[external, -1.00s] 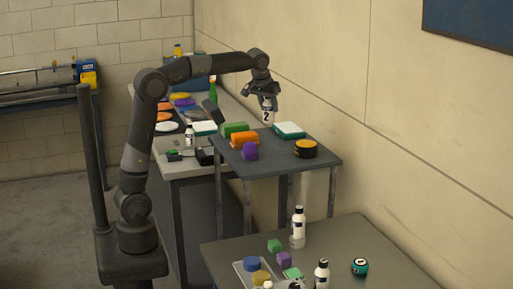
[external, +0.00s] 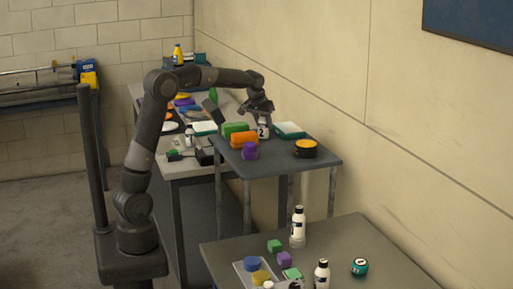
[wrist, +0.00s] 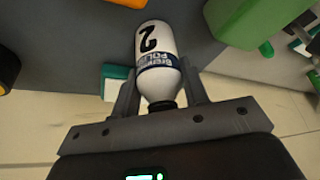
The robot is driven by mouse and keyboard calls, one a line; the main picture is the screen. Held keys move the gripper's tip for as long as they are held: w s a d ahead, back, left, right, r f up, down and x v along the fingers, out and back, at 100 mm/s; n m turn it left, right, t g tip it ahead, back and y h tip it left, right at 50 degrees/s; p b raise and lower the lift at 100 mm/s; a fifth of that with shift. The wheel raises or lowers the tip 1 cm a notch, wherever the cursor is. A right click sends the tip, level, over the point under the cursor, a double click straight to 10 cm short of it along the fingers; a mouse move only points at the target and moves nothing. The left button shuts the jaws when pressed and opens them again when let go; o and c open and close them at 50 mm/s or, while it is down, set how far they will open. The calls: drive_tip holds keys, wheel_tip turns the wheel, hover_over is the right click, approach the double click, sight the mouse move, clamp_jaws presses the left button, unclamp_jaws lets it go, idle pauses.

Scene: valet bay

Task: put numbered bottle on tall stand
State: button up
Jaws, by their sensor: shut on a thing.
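The numbered bottle (external: 263,131) is white with a black 2. It also shows in the wrist view (wrist: 154,45), with its dark neck toward me. My gripper (external: 259,112) is shut on the bottle, with a finger on each side of its shoulder in the wrist view (wrist: 159,75). The bottle is upright at the far part of the grey tall stand (external: 285,160), between the green block and the teal-and-white box. I cannot tell whether its base touches the stand's top.
The stand also bears a green block (external: 235,129), an orange block (external: 244,140), a purple piece (external: 249,152), a teal-and-white box (external: 289,130) and a black-and-orange tub (external: 306,149). A lower table (external: 345,240) in front holds other bottles. The stand's front right is bare.

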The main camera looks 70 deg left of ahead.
drive_tip(key=o, duration=1.1)
drive_tip(key=shift+f, duration=0.1)
drive_tip(key=shift+c, duration=0.2)
drive_tip(key=v, duration=1.2)
drive_tip(key=s+d+f+m+t+h, duration=0.1)
drive_tip(key=s+d+f+m, duration=0.25)
drive_tip(key=s+d, duration=1.05)
drive_tip(key=s+d+f+m, duration=0.2)
drive_tip(key=s+f, duration=0.3)
drive_tip(key=s, duration=0.3)
drive_tip(key=s+d+f+m+t+h, duration=0.1)
drive_tip(key=s+d+f, duration=0.3)
drive_tip(key=s, duration=0.4)
drive_tip(key=shift+s+d+f+m+h, duration=0.2)
drive_tip(key=shift+f+m+h, duration=0.15)
drive_tip(key=shift+f, duration=0.55)
